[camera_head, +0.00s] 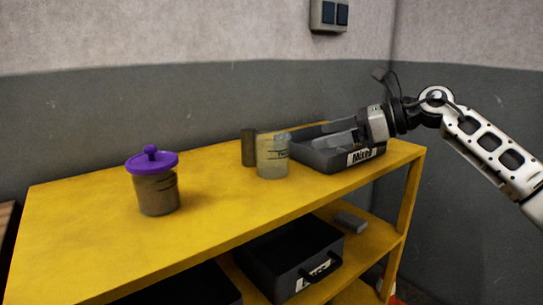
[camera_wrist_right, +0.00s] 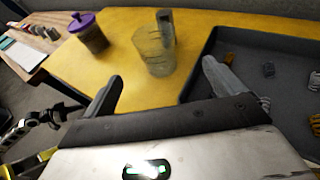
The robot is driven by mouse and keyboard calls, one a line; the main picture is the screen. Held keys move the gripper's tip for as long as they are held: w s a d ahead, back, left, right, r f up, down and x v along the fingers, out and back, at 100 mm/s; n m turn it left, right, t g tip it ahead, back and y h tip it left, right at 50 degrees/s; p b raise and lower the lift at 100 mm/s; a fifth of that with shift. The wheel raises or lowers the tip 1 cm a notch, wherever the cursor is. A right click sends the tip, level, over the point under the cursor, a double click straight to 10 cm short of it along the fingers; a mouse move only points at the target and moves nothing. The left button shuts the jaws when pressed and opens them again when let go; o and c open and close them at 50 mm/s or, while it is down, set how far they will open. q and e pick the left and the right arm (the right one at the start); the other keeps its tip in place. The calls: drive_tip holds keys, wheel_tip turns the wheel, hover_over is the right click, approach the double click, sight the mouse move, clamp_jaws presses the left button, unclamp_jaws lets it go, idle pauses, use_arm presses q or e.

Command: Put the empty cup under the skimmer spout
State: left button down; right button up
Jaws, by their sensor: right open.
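A clear cup with dark markings (camera_head: 272,159) stands upright on the yellow bench top (camera_head: 215,205). It also shows in the right wrist view (camera_wrist_right: 154,54), where it stands ahead of the gap between my fingers. My right gripper (camera_head: 305,139) reaches in from the right, over the black tray and close to the cup. Its fingers are spread apart and empty in the right wrist view (camera_wrist_right: 162,75). I cannot tell from these views whether the cup holds anything. I cannot make out a skimmer spout. My left gripper does not show.
A dark upright cylinder (camera_head: 248,148) stands just behind the cup. A jar with a purple lid (camera_head: 152,188) stands at the left. A labelled black tray (camera_head: 345,161) holds small parts beside the cup. A black bin (camera_head: 268,276) is on the lower shelf. Bench between jar and cup is clear.

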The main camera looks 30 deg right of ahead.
sight(273, 145)
drive_tip(key=p+x, duration=0.2)
drive_tip(key=x, duration=0.2)
drive_tip(key=shift+w+a+r+p, duration=0.2)
drive_tip(key=shift+w+a+p, duration=0.1)
drive_tip(key=shift+p, duration=0.1)
drive_tip(key=shift+x, duration=1.15)
drive_tip(key=p+x, duration=0.1)
drive_tip(key=x, duration=0.1)
drive_tip(key=p+x, duration=0.1)
drive_tip(key=x, duration=0.2)
drive_tip(key=shift+s+a, duration=0.1)
drive_tip(key=shift+a, duration=0.35)
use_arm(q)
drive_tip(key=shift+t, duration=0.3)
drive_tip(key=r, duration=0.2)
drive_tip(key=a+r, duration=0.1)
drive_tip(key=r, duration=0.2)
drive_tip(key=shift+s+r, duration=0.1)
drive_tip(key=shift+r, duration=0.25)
use_arm(e)
drive_tip(key=c, duration=1.1)
drive_tip(key=shift+c, duration=0.2)
